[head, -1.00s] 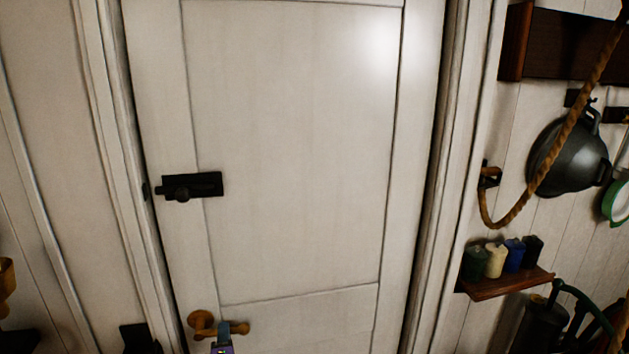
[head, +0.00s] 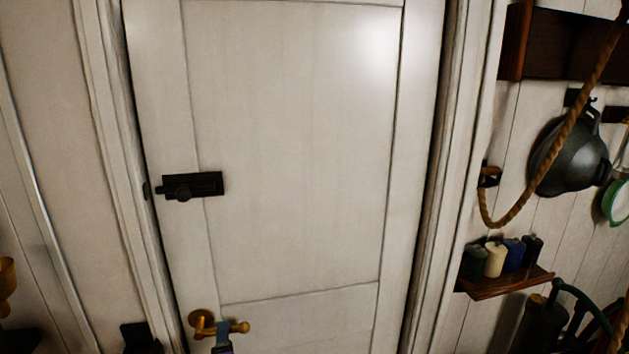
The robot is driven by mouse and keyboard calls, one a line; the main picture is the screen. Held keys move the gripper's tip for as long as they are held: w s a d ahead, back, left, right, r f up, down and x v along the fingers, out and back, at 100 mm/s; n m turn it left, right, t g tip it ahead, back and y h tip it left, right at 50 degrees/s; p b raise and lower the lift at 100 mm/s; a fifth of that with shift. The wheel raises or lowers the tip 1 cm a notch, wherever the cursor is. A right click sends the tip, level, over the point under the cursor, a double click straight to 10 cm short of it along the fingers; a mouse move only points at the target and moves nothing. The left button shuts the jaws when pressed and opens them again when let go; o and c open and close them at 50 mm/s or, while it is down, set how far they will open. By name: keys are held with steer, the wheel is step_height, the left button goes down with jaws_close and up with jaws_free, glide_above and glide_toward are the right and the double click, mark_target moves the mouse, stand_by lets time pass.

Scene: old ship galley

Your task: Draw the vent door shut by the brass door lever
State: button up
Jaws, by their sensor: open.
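The white panelled vent door (head: 290,160) fills the middle of the head view and sits within its white frame. I see no clear gap along its edges, but I cannot tell whether it is fully shut. The brass door lever (head: 238,327) is low on the door's left side, with a round plate at its left end.
A black slide bolt (head: 192,186) is on the door's left stile. Right of the frame, a small wooden shelf (head: 508,284) holds several spools. A rope (head: 570,125) and a dark pan (head: 570,155) hang above it. A dark bracket (head: 140,338) is at lower left.

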steer(key=v, duration=0.9)
steer(key=shift+s, duration=0.3)
steer(key=shift+d+r, duration=0.1)
steer(key=shift+d, duration=0.05)
steer(key=s+d+r+m+g+h, duration=0.2)
steer(key=d+m+g+h, duration=0.1)
steer(key=d+m+g, duration=1.05)
steer(key=s+d+r+m+g, duration=0.2)
steer(key=s+d+r, duration=0.1)
steer(key=s+d, duration=0.4)
steer(key=s+d+r+m+g+h, duration=0.1)
steer(key=s+d+r+m, duration=0.2)
steer(key=s+d, duration=0.4)
steer(key=s+d+r+m+g, duration=0.2)
steer(key=s+d, duration=0.5)
steer(key=s, duration=1)
steer(key=shift+s+r+g, duration=0.35)
steer(key=shift+s+r, duration=0.05)
steer(key=shift+r, duration=0.5)
